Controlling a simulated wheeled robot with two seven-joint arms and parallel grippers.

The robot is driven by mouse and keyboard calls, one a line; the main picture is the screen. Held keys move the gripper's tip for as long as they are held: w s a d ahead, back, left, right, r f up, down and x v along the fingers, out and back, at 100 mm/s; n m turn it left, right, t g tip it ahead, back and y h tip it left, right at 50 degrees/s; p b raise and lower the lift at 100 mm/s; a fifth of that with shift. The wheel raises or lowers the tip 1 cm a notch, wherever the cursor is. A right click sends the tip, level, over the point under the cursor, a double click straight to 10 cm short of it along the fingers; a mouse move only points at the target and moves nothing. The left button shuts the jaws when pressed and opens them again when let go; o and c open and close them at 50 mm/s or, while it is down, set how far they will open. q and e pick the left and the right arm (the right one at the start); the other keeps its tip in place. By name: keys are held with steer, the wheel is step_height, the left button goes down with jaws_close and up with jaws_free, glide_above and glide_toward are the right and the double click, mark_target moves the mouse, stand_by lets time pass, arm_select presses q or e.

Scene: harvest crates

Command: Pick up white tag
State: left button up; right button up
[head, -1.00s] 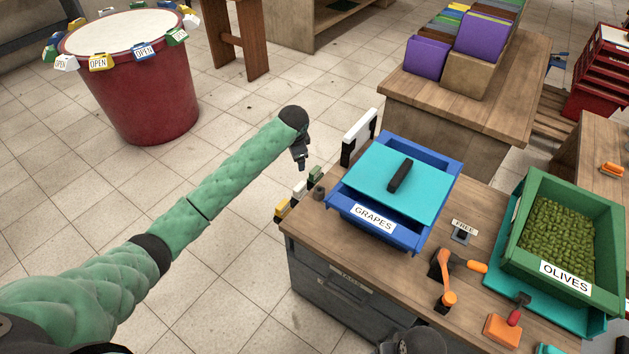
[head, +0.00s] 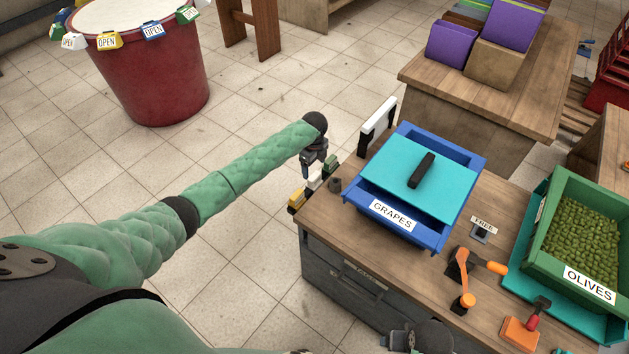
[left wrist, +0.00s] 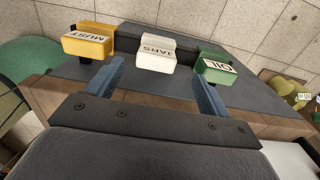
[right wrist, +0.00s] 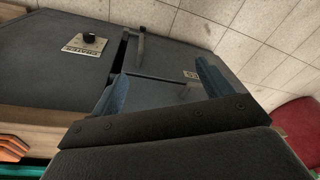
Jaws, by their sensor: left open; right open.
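The white tag (left wrist: 157,54), lettered JARS, sits between a yellow tag (left wrist: 90,41) and a green tag (left wrist: 215,66) on the side of the wooden counter. In the head view the white tag (head: 314,181) is partly hidden by my left gripper (head: 312,172). In the left wrist view my left gripper (left wrist: 158,82) is open, and the white tag shows just beyond and between its blue fingers, apart from them. My right gripper (right wrist: 160,90) is open and empty in front of the grey drawers.
A blue GRAPES crate (head: 440,236) with a turquoise lid stands on the counter (head: 345,220) close to the tags. A white-faced board (head: 378,124) stands at the counter's back edge. A green OLIVES crate (head: 540,240) is at the right. Open tiled floor lies left of the counter.

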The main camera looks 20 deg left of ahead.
mark_target(314, 176)
arm_select(q)
steer(key=shift+s+d+f, duration=0.1)
steer(key=shift+f, duration=0.75)
steer(key=f+p, duration=0.1)
steer(key=f, duration=0.1)
steer(key=f+p, duration=0.1)
steer(key=f, duration=0.1)
steer(key=shift+s+d, duration=0.1)
steer(key=shift+s, duration=0.1)
steer(key=shift+f, duration=0.4)
arm_select(e)
step_height(314, 176, down, 9)
steer(key=shift+d+r, duration=0.15)
steer(key=shift+d, duration=0.05)
steer(key=shift+s, duration=0.1)
arm_select(q)
steer(key=c, duration=1.1)
